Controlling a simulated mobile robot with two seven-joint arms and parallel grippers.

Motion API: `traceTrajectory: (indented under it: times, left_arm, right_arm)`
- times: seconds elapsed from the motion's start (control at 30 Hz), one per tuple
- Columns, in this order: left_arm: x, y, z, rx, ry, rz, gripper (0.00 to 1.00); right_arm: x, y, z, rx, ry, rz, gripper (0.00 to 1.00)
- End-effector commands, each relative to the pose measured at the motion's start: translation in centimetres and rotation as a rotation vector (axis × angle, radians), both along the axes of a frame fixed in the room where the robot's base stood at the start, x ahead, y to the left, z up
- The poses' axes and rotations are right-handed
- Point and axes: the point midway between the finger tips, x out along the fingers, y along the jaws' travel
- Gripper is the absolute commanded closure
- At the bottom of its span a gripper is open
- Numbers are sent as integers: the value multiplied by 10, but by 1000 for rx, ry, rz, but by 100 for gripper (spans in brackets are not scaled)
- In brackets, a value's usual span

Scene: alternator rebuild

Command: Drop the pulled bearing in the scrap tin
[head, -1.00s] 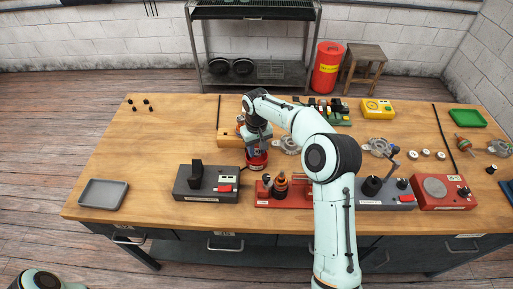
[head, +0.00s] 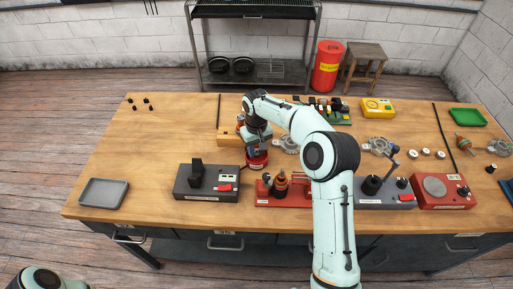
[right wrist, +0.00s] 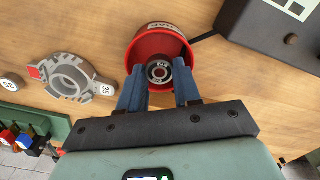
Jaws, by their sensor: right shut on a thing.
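The red scrap tin (head: 257,165) stands on the workbench, left of the middle. In the right wrist view it is a round red tin (right wrist: 144,43) with a pale label on its side. My right gripper (head: 257,153) is right over the tin, fingers pointing down. In the right wrist view its blue fingers are shut on the bearing (right wrist: 158,72), a small metal ring with a dark bore. The bearing lies within the outline of the tin's mouth; its exact height against the rim cannot be told. In the head view the hand hides the bearing. My left gripper is out of view.
A dark grey device (head: 207,183) with a red switch stands in front of the tin. A red fixture (head: 283,190) is to its right. A grey metal part (right wrist: 68,77) lies beside the tin.

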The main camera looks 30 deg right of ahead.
Motion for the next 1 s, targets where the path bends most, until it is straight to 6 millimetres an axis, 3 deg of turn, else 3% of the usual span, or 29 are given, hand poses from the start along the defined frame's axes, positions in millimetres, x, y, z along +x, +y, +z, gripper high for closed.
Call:
traceTrajectory:
  times: [0.73,0.77,0.83,1.0]
  left_arm:
    - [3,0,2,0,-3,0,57]
    - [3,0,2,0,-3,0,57]
    - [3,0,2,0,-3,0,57]
    - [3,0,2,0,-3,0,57]
  right_arm:
    - [0,0,0,0,0,0,97]
    - [0,0,0,0,0,0,61]
    - [0,0,0,0,0,0,38]
    - [0,0,0,0,0,0,38]
